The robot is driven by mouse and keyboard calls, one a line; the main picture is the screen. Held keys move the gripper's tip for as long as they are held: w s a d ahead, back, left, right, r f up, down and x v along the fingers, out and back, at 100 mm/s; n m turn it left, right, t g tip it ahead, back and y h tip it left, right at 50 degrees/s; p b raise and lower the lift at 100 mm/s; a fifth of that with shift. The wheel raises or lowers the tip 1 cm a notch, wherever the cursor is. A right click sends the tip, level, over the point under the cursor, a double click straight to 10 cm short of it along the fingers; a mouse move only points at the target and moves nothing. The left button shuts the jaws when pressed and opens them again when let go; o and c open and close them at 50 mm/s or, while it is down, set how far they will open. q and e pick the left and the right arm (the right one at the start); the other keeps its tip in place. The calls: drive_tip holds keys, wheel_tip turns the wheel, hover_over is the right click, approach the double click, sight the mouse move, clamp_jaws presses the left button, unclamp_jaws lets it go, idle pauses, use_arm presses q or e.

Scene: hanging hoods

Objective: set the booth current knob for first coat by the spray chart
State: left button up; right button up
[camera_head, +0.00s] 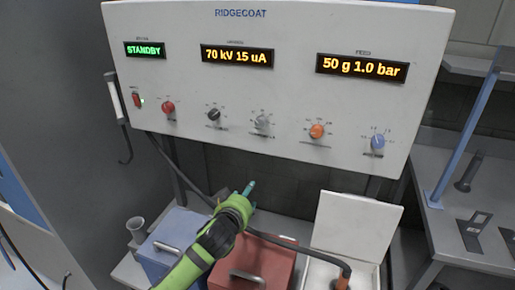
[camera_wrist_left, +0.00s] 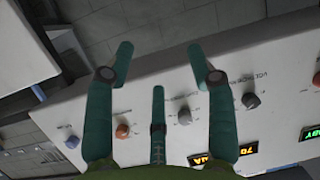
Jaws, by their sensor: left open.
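The white booth panel (camera_head: 290,75) has a row of knobs; their labels are too small to read surely, so I cannot tell by label which is the current knob. The row runs red (camera_head: 168,107), black (camera_head: 213,114), grey (camera_head: 262,122), orange (camera_head: 317,131), blue (camera_head: 378,142). The middle display (camera_head: 237,55) reads 70 kV 15 uA. My left gripper (camera_head: 250,187) is open and empty, below the panel. In the left wrist view its teal fingers (camera_wrist_left: 161,65) spread, with the grey knob (camera_wrist_left: 184,116) between them, apart from them. No spray chart shows.
Below the panel stand a blue box (camera_head: 185,228), a red box (camera_head: 270,265) and an open white box (camera_head: 357,225). A hose curves over the red box. A grey bench (camera_head: 480,225) is at right.

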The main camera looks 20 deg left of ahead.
sight(260, 124)
use_arm(q)
drive_tip(key=w+r+n+t, duration=0.1)
drive_tip(key=w+r+t, duration=0.35)
drive_tip(key=r, duration=1.15)
drive_tip(key=shift+g, duration=0.25)
drive_tip(key=shift+w+d+p, duration=0.1)
drive_tip(key=shift+w+p, duration=1.5)
drive_tip(key=shift+w, duration=2.2)
clamp_jaws()
